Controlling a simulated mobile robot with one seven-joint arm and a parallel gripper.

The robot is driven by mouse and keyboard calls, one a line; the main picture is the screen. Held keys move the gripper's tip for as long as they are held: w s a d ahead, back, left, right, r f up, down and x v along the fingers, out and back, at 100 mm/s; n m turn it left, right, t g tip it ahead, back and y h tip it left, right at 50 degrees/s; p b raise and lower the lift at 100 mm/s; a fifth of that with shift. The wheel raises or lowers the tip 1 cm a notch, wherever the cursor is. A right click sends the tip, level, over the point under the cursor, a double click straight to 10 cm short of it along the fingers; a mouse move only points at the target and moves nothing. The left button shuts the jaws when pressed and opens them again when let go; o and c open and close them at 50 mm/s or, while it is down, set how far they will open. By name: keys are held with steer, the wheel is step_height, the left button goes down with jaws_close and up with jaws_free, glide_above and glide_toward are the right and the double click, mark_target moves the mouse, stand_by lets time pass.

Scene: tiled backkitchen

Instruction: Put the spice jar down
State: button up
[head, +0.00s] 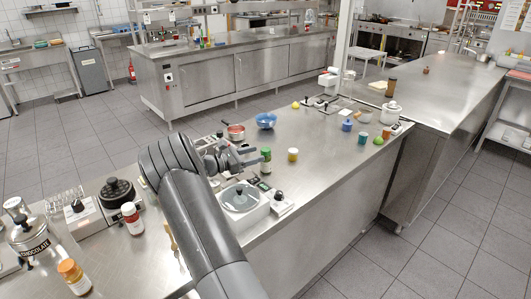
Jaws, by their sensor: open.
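A small green jar (266,164), which looks like the spice jar, stands upright on the steel counter (335,160) in the middle of the head view. My gripper (257,156) reaches in from the left, with its fingers just at the left side of this jar. The gripper is open. I cannot tell whether a finger touches the jar or whether the jar is between the fingers.
A yellow jar (293,155) is to the right, and a red pan (236,131) and a blue bowl (266,120) are behind. Cups and a white pot (391,113) stand farther right. Bare counter lies right of the yellow jar.

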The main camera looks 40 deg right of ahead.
steer(key=v, duration=0.4)
steer(key=shift+a, duration=0.15)
steer(key=shift+w+a, duration=0.1)
steer(key=shift+a, duration=0.2)
steer(key=shift+a+r, duration=0.15)
steer(key=shift+r, duration=0.05)
steer(key=s+a+r+m+y, duration=0.1)
steer(key=s, duration=0.1)
steer(key=s+a+r+m+y, duration=0.2)
steer(key=s, duration=0.1)
steer(key=s+a+r+m+y, duration=0.1)
steer(key=s+r+y, duration=0.1)
steer(key=shift+s+a+t, duration=0.15)
steer(key=shift+a+t, duration=0.25)
steer(key=s+a+r+m+t+y, duration=0.2)
steer(key=s+a+m+t+y, duration=0.1)
steer(key=s+a, duration=0.5)
steer(key=s+a+r+m+t+y, duration=0.3)
steer(key=s+a+m+y, duration=0.1)
steer(key=s+a, duration=0.5)
steer(key=s+a+r+m+t+y, duration=0.2)
steer(key=s+a+y, duration=0.3)
steer(key=s+a, duration=0.4)
steer(key=a+m+t, duration=0.1)
steer(key=a, duration=0.2)
steer(key=shift+s+r+m+t, duration=0.2)
steer(key=shift+r+m+t, duration=0.05)
steer(key=shift+m+t, duration=0.15)
steer(key=shift+o, duration=0.2)
steer(key=shift+a, duration=0.15)
